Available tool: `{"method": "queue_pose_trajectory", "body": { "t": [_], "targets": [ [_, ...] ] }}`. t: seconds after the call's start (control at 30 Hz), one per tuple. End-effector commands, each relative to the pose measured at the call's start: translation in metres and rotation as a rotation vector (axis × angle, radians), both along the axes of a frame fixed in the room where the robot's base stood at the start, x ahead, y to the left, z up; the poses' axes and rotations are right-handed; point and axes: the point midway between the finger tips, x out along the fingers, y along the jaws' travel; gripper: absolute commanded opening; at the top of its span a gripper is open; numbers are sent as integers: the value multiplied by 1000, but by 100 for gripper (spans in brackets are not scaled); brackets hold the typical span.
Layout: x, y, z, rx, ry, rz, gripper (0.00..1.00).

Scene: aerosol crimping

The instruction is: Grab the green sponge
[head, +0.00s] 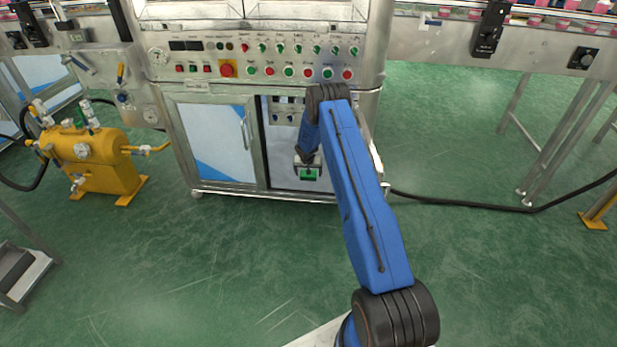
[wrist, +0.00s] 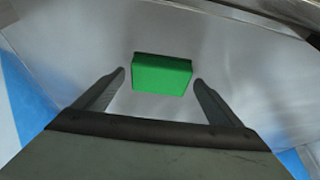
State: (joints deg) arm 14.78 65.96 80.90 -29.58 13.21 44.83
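The green sponge (wrist: 162,75) is a small block with a darker top edge, on a bare metal surface inside the cabinet. In the wrist view my gripper (wrist: 160,80) is open, with one finger on each side of the sponge and a gap visible on both sides. In the head view the sponge (head: 308,174) shows low in the cabinet opening, just below the end of my arm. My gripper (head: 307,163) is small there, and its fingers are hard to make out.
The machine cabinet has a closed door (head: 213,141) left of the opening and a button panel (head: 270,60) above. A yellow tank (head: 95,160) stands at the left. A black cable (head: 470,205) runs along the floor at the right. The green floor (head: 180,270) in front is mostly clear.

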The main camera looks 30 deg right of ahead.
Motion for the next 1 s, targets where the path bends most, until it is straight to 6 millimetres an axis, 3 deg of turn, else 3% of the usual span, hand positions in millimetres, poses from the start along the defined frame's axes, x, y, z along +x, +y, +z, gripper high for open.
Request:
{"method": "queue_pose_trajectory", "body": {
  "t": [0.03,0.13,0.17,0.57,1.0],
  "targets": [
    [0,0,0,0,0,0,75],
    [0,0,0,0,0,0,52],
    [0,0,0,0,0,0,49],
    [0,1,3,0,0,0,48],
    [3,5,29,-1,-1,3,48]
  ]
}}
